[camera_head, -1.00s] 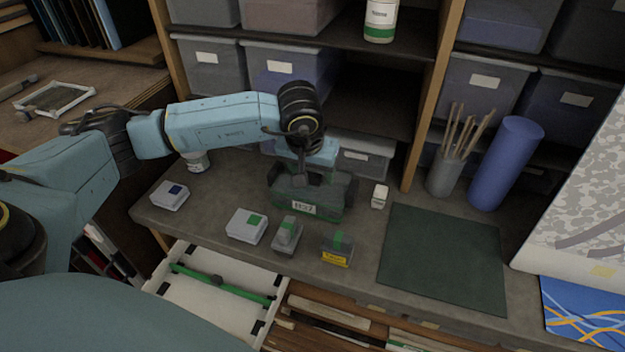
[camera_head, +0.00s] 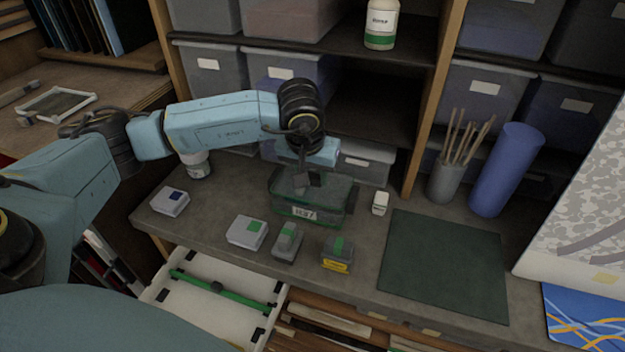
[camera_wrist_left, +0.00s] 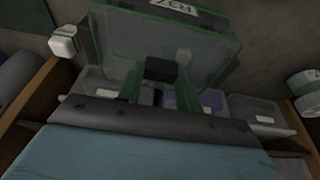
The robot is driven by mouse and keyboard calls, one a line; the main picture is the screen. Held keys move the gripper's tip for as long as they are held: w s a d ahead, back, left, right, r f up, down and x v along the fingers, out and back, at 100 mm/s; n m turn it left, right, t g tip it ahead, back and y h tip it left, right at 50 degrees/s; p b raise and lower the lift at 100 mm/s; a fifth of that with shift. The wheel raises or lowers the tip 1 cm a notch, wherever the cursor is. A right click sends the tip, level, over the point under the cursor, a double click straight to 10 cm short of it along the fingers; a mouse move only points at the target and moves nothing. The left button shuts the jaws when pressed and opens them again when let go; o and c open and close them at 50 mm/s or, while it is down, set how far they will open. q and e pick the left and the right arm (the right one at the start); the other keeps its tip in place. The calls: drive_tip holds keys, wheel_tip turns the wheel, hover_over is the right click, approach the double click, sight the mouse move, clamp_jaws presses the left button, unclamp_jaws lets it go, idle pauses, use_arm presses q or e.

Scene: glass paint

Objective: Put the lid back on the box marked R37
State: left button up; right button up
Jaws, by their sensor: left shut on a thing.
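The box marked R37 (camera_head: 338,205) is a see-through container with green edges and a white front label. It stands on the bench below my left gripper (camera_head: 308,180). In the wrist view the box's label is at the top edge, and a clear green-edged panel (camera_wrist_left: 118,38) stretches below it. My left gripper (camera_wrist_left: 160,80) is shut on a dark block (camera_wrist_left: 160,68) over the middle of this panel. The block looks like the lid's handle. I cannot tell whether the lid touches the box's rim all round. My right gripper is not in view.
A small white bottle (camera_head: 380,203) is close right. The dark green mat (camera_head: 445,265) is bare.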

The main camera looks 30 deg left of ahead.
sight(313, 177)
use_arm(q)
wheel_tip(313, 177, up, 7)
drive_tip(key=shift+f+b, duration=0.1)
drive_tip(key=shift+b, duration=0.3)
drive_tip(key=shift+r+b, duration=0.2)
drive_tip(key=shift+b, duration=0.1)
drive_tip(key=shift+d+f+b, duration=0.1)
drive_tip(key=shift+f+b, duration=0.1)
drive_tip(key=shift+b, duration=0.35)
drive_tip(key=shift+f+b, duration=0.45)
drive_tip(key=shift+b, duration=0.1)
drive_tip(key=shift+f+b, duration=1.05)
drive_tip(key=shift+f, duration=0.8)
drive_tip(key=shift+f+b, duration=1.05)
drive_tip(key=shift+f, duration=0.15)
drive_tip(key=shift+f+b, duration=0.7)
drive_tip(key=shift+b, duration=0.45)
